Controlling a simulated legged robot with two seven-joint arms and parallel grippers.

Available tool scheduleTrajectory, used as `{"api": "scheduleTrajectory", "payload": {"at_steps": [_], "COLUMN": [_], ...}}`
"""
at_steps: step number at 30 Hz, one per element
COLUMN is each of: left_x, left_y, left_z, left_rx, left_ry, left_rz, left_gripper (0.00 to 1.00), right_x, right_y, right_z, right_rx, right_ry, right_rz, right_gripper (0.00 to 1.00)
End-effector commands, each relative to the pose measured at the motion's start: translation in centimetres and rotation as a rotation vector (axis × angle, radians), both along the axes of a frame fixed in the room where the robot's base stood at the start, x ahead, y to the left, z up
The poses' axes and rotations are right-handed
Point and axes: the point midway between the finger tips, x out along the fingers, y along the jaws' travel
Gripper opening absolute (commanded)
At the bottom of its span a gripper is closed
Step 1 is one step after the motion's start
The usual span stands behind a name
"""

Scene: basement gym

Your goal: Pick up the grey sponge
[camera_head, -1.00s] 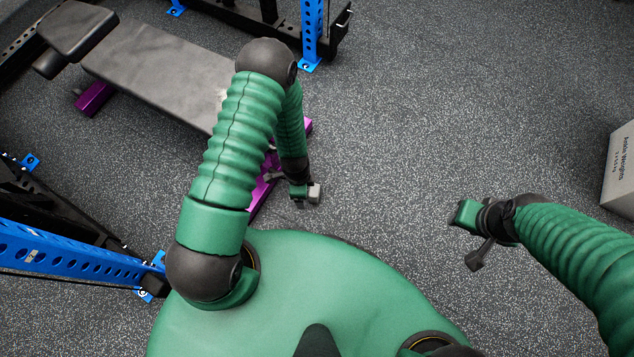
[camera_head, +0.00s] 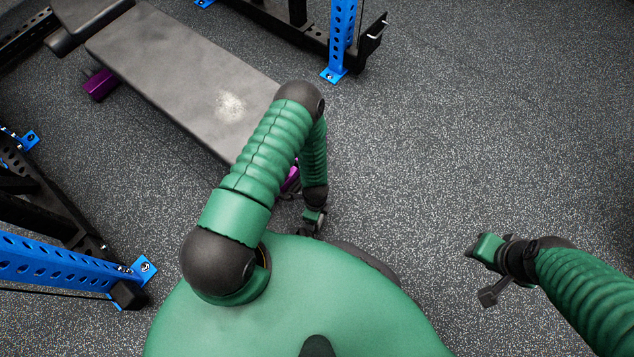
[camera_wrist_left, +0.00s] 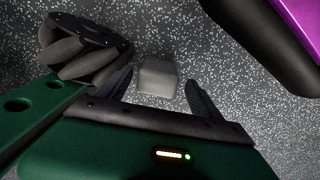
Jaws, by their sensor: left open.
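The grey sponge (camera_wrist_left: 158,77) is a small pale grey block in the left wrist view. It sits between the fingertips of my left gripper (camera_wrist_left: 158,88), with a visible gap to the finger on its right. The left gripper is open. In the head view my left gripper (camera_head: 313,222) is low beside my green body, partly hidden below its arm, and I cannot make out the sponge clearly there. My right gripper (camera_head: 484,270) hangs over the floor at the right, with nothing visible in it; its finger opening is unclear.
A dark padded bench (camera_head: 180,80) with a white smudge stands at the upper left; its purple foot (camera_wrist_left: 300,25) is close to my left gripper. A blue rack post (camera_head: 342,40) and a blue rack beam (camera_head: 60,260) stand nearby. Speckled floor is clear at the right.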

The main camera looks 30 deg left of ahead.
Motion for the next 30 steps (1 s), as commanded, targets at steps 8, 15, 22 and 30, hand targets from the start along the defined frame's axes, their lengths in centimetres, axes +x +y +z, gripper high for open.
{"api": "scheduleTrajectory", "payload": {"at_steps": [8, 15, 22, 30], "left_x": [-0.3, -0.4, -0.5, -0.2], "left_y": [-0.4, -0.6, -0.6, -0.5], "left_z": [-4.5, -6.6, -6.4, -6.3], "left_rx": [-0.003, -0.003, -0.003, -0.002], "left_ry": [0.007, 0.01, 0.013, 0.007], "left_rz": [0.004, 0.002, 0.001, 0.001], "left_gripper": [0.8, 0.8, 0.59, 0.24], "right_x": [0.0, 0.0, 0.0, 0.0], "right_y": [0.0, 0.0, 0.0, 0.0], "right_z": [-3.8, -5.4, -5.1, -5.1], "right_rx": [0.0, 0.0, 0.0, 0.0], "right_ry": [-0.001, 0.0, -0.001, -0.001], "right_rz": [0.0, 0.0, 0.0, 0.0], "right_gripper": [0.36, 0.36, 0.36, 0.36]}}
